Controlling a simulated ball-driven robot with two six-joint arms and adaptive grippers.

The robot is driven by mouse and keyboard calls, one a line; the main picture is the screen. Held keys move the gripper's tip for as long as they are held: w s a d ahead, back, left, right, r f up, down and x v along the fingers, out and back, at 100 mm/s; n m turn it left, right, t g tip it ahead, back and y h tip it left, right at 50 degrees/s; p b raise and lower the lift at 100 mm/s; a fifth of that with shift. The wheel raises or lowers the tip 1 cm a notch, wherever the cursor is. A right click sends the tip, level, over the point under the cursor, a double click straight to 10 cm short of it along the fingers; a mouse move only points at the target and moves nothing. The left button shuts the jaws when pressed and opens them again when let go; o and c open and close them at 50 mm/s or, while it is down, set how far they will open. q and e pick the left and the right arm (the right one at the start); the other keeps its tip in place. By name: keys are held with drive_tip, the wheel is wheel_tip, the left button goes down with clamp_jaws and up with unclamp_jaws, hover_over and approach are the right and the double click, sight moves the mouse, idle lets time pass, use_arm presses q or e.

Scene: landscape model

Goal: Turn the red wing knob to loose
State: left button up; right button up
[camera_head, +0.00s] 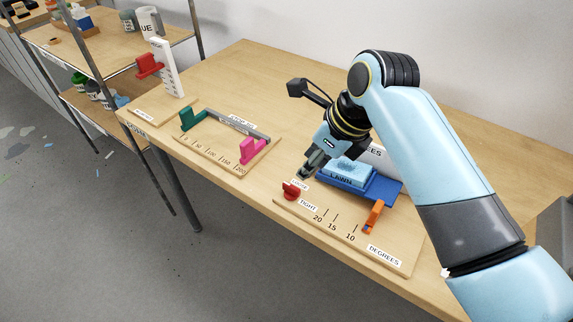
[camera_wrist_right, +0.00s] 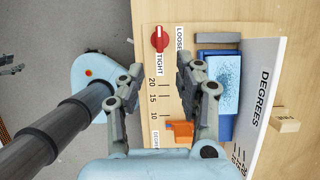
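The red wing knob (camera_head: 291,191) stands at the near left end of a wooden board. In the right wrist view the red wing knob (camera_wrist_right: 159,40) has its wing running up and down the picture, in line with the TIGHT label (camera_wrist_right: 159,64). The LOOSE label (camera_wrist_right: 179,38) is to its right. My right gripper (camera_head: 308,172) is just above and behind the knob. In the wrist view the right gripper (camera_wrist_right: 159,70) has its two fingers spread, with nothing between them. My left gripper is not in view.
The board also holds a blue block marked LAWN (camera_head: 349,172), an orange slider (camera_head: 374,216) and a degrees scale (camera_head: 384,250). A board with green and pink sliders (camera_head: 252,150) lies to the left. A red slider on a white post (camera_head: 150,66) stands farther left.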

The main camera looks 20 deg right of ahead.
hover_over(292, 187)
drive_tip(key=s+d, duration=0.1)
drive_tip(key=s, duration=0.1)
drive_tip(key=f, duration=0.5)
drive_tip(key=shift+w+d+f+b, duration=0.1)
drive_tip(key=shift+w+f+b, duration=0.1)
drive_tip(key=shift+b, duration=0.1)
drive_tip(key=x, duration=0.3)
drive_tip(key=shift+w, duration=0.1)
drive_tip(key=shift+w+f+b, duration=0.2)
drive_tip(key=shift+f+b, duration=0.1)
drive_tip(key=shift+f, duration=0.45)
drive_tip(key=shift+c, duration=0.3)
drive_tip(key=c, duration=0.4)
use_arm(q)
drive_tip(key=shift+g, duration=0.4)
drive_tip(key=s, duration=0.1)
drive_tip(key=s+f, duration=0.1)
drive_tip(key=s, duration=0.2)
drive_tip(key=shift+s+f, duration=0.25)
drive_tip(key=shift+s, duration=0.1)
use_arm(e)
clamp_jaws()
